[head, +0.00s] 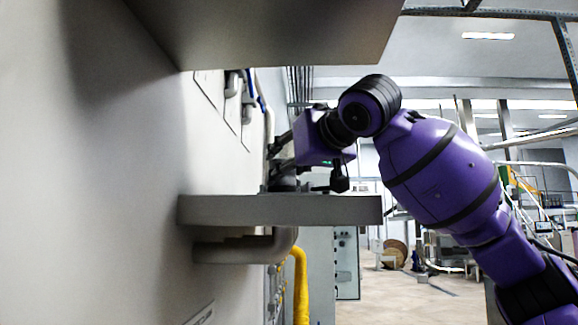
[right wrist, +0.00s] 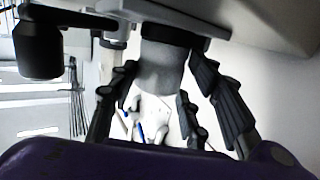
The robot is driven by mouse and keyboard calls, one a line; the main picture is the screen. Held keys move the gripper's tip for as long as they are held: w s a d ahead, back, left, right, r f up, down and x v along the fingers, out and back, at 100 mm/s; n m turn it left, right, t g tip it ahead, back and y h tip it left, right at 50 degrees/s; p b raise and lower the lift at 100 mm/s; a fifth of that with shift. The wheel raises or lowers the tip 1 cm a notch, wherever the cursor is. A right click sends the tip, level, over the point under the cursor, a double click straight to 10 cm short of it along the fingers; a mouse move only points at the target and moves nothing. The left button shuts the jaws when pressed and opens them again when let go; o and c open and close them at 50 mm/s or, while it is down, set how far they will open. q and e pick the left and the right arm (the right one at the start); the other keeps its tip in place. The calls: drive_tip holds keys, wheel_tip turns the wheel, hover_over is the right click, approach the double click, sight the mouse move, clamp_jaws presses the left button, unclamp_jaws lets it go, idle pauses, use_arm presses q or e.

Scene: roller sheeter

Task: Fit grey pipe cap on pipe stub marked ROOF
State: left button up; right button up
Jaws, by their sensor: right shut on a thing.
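My right gripper (head: 277,160) reaches in from the right, close to the wall and just above a grey ledge. In the right wrist view my right gripper (right wrist: 165,75) has its dark fingers on both sides of a grey cylinder, which looks like the grey pipe cap (right wrist: 160,68). A dark collar (right wrist: 168,36) adjoins the cylinder's upper end in that view. I cannot tell whether the cap touches a stub. No ROOF marking is readable. In the head view the cap is hidden by the gripper and wrist. My left gripper is out of view.
The grey ledge (head: 280,210) juts from the wall under my right gripper, with a bent grey pipe (head: 240,249) below it. A large panel (head: 270,30) overhangs above. Grey pipes (head: 232,84) run along the wall behind. A yellow hose (head: 300,285) hangs below. The open hall lies to the right.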

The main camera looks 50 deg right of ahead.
drive_tip(key=shift+f, duration=0.1)
drive_tip(key=o, duration=1.2)
drive_tip(key=v, duration=1.2)
